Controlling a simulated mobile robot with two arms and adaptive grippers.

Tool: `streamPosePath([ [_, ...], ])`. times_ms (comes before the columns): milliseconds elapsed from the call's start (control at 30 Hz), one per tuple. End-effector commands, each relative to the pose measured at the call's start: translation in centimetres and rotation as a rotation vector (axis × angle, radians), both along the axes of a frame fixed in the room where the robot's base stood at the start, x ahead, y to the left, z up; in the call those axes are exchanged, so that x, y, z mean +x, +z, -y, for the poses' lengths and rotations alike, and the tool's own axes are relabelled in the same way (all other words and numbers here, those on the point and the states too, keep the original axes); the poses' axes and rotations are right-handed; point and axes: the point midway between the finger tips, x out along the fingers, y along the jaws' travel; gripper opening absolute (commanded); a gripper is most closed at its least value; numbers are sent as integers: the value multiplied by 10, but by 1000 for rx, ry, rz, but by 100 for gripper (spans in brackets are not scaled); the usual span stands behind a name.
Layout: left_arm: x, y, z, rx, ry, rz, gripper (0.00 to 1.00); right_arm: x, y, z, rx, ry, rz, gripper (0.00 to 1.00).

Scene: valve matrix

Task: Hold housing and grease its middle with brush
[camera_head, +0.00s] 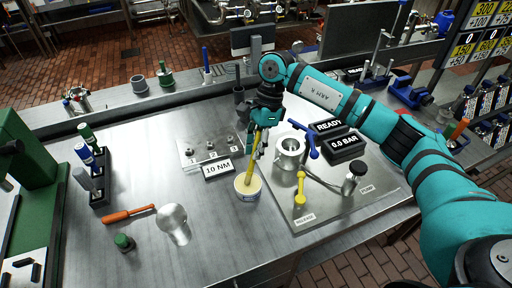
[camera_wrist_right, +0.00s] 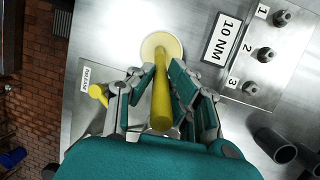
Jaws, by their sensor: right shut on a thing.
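My right gripper (camera_head: 264,119) points down over the steel bench and is shut on the yellow handle of the brush (camera_head: 254,152). The brush leans a little, and its lower end is at the round pot with pale cream contents (camera_head: 247,191); its bristles cannot be made out. In the right wrist view the brush (camera_wrist_right: 162,95) runs between the fingers (camera_wrist_right: 156,98) towards the pot (camera_wrist_right: 160,42). A silver round body with an open top, which looks like the housing (camera_head: 290,152), stands on the grey plate to the right of the pot. My left gripper is not in view.
The plate (camera_head: 330,205) also carries a yellow lever (camera_head: 299,188), a blue handle (camera_head: 304,139) and a black-capped part (camera_head: 354,178). Black READY and 0.0 BAR displays (camera_head: 344,145) stand behind.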

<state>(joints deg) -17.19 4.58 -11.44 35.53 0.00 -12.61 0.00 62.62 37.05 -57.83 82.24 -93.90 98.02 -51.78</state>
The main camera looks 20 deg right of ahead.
Motion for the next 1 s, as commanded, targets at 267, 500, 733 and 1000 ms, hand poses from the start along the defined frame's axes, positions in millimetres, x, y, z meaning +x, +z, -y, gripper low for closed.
streamPosePath([
  [267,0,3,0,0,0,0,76,-1,3,1,-3,1,-4,0],
  [500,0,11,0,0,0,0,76,0,24,0,-1,1,-2,0],
  [733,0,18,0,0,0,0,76,0,43,0,-1,-1,0,0],
  [1000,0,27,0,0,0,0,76,0,65,0,0,0,0,0],
])
